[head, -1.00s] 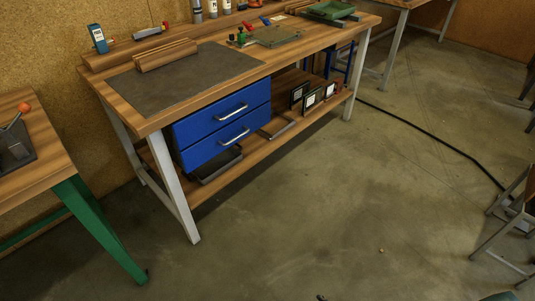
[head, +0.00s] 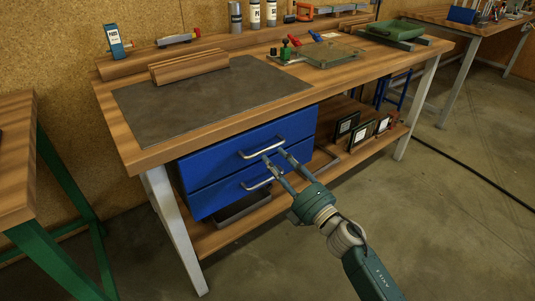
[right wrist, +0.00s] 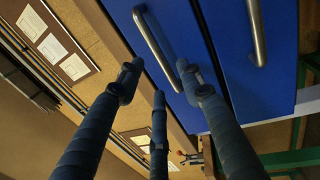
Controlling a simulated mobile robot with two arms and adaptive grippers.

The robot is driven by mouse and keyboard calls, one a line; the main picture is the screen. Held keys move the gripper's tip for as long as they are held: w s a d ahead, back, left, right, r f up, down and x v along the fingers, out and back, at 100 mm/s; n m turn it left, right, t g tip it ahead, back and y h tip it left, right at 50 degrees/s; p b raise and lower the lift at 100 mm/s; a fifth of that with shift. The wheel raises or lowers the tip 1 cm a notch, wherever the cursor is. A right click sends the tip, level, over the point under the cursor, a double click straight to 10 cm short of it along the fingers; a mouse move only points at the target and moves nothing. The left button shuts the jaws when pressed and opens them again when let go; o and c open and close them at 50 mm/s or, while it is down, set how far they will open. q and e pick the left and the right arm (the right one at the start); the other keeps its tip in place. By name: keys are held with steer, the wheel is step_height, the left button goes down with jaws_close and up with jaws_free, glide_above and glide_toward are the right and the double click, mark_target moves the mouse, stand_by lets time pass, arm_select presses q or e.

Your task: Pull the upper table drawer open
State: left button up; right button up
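The blue upper table drawer (head: 215,156) sits under the worktop and is closed, flush with the lower drawer (head: 218,195). Its silver bar handle (head: 250,154) runs across its front. My right gripper (head: 275,157) is open, with its fingers pointing at the drawer fronts by the right part of this handle. In the right wrist view the fingers (right wrist: 158,75) are spread, and the upper handle (right wrist: 154,38) appears between their tips. I cannot tell whether they touch it. The lower handle (right wrist: 257,30) lies to the right there. My left gripper is not in view.
The wooden workbench (head: 139,156) has a pale metal leg (head: 176,235) left of the drawers. Its lower shelf holds dark framed panels (head: 363,132) to the right. A green-legged table (head: 52,255) stands at the left. The floor in front is mostly open.

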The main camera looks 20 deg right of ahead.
mark_target(265, 151)
steer(key=shift+x, duration=2.25)
steer(key=shift+f, duration=0.1)
steer(key=shift+c, duration=0.5)
jaws_close()
